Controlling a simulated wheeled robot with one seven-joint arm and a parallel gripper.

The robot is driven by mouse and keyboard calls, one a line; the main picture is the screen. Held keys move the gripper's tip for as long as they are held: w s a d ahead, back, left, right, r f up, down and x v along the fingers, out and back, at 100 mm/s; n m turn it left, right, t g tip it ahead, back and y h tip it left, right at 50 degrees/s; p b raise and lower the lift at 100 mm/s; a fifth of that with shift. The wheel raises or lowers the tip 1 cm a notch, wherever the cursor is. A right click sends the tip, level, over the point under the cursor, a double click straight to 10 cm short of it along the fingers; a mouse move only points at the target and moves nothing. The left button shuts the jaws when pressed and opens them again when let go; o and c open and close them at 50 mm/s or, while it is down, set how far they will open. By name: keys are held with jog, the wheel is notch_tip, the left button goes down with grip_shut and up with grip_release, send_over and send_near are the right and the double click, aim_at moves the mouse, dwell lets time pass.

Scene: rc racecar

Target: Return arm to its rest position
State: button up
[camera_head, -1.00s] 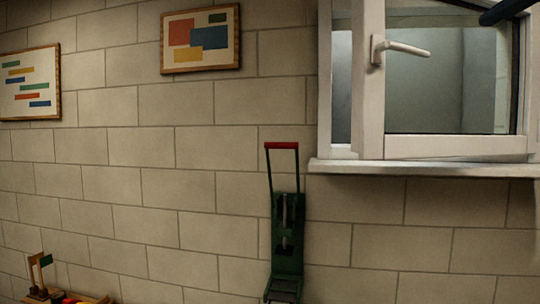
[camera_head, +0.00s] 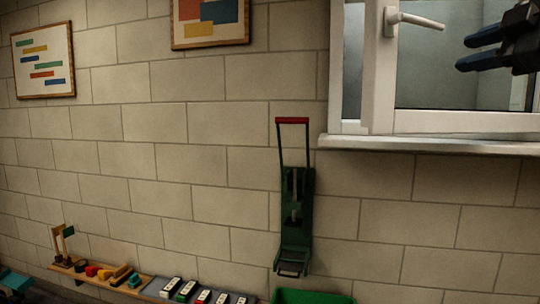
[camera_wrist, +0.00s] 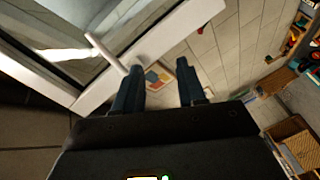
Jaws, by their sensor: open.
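My gripper (camera_head: 484,48) shows at the upper right of the head view, in front of the window, with its two dark fingers apart. In the wrist view my gripper (camera_wrist: 160,88) is open, and nothing is held between the fingers. The rest of my arm is mostly out of view.
The window (camera_head: 380,70) with its white handle (camera_head: 416,20) and sill (camera_head: 430,145) lies beside my gripper. A low shelf (camera_head: 140,290) holds several small coloured items. A green bin (camera_head: 312,297) is at the bottom.

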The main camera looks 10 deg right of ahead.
jog(key=a+f+m, duration=0.3)
jog(key=f, duration=0.8)
jog(key=w+a+f+m, duration=0.1)
jog(key=a+f+m, duration=0.25)
jog(key=f, duration=0.75)
jog(key=a+f+m, duration=0.3)
jog(key=f, duration=0.8)
jog(key=s+a+f+m+h, duration=0.1)
jog(key=s+a+f+m, duration=0.1)
jog(key=s+a+f, duration=0.35)
jog(key=s+a+f+m+h, duration=0.1)
jog(key=s+a+f+m, duration=0.1)
jog(key=s+f, duration=0.55)
jog(key=s+a+f, duration=0.1)
jog(key=s+a, duration=0.1)
jog(key=s, duration=0.7)
jog(key=s+a+f+g+y, duration=0.1)
jog(key=s+a, duration=0.1)
jog(key=s, duration=0.7)
jog(key=s+a+f+g+y, duration=0.1)
jog(key=s+a+f, duration=0.1)
jog(key=s, duration=0.7)
jog(key=shift+s+a+n, duration=0.25)
jog(key=shift+a+n, duration=0.15)
jog(key=shift+n, duration=0.05)
jog(key=shift+f, duration=0.1)
